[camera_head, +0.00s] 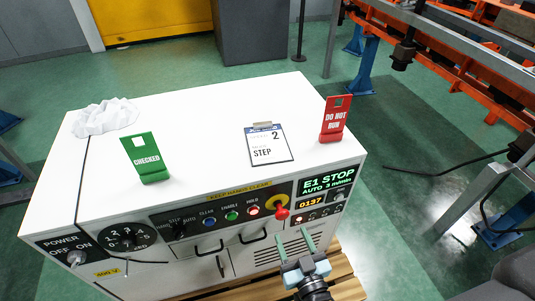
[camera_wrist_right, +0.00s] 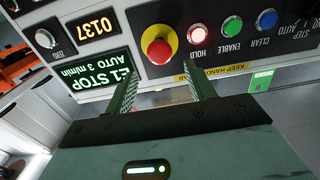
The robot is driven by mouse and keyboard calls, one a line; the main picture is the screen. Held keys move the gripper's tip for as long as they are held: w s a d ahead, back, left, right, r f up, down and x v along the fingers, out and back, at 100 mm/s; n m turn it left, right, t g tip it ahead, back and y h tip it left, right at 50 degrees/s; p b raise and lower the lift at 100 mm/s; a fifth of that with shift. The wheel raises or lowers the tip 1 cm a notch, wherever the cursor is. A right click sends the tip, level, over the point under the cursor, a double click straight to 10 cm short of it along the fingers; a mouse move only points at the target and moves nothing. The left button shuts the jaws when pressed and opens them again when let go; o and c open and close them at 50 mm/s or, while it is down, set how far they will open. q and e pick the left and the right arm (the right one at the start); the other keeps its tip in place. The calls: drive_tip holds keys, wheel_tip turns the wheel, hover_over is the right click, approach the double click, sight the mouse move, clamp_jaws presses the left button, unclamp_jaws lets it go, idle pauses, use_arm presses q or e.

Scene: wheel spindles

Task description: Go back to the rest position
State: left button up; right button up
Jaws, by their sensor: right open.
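My right gripper (camera_head: 294,241) is in front of the white cabinet's front face, low and right of centre, with its two fingers apart and nothing between them. In the right wrist view its green fingers (camera_wrist_right: 160,65) point toward the control panel. The red mushroom button (camera_wrist_right: 159,47) on its yellow ring lies beyond the gap between the fingertips; I cannot tell the exact distance. In the head view the red button (camera_head: 282,212) is just above the fingertips, with no visible contact. My left gripper is not in view.
The white cabinet (camera_head: 200,105) carries a green CHECKED stand (camera_head: 146,158), a STEP clipboard (camera_head: 269,146), a red DO NOT RUN stand (camera_head: 334,119) and a white cloth (camera_head: 104,117). Panel handles (camera_head: 253,237) protrude near the gripper. Open green floor (camera_head: 395,215) lies to the right, before metal rails.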

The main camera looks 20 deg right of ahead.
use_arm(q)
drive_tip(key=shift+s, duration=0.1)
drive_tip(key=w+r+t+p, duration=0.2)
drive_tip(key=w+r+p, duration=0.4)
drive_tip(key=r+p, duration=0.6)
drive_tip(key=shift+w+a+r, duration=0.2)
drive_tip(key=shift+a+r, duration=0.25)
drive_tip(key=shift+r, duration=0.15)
use_arm(e)
drive_tip(key=s+d+r+n+g+y, duration=0.1)
drive_tip(key=s+g, duration=0.8)
drive_tip(key=s, duration=1.8)
drive_tip(key=d+r, duration=0.2)
drive_tip(key=d, duration=0.1)
drive_tip(key=shift+s+n, duration=0.25)
drive_tip(key=shift+n, duration=0.05)
drive_tip(key=shift+d, duration=0.1)
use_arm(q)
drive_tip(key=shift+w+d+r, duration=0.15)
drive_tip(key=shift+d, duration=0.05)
use_arm(e)
drive_tip(key=shift+r, duration=0.1)
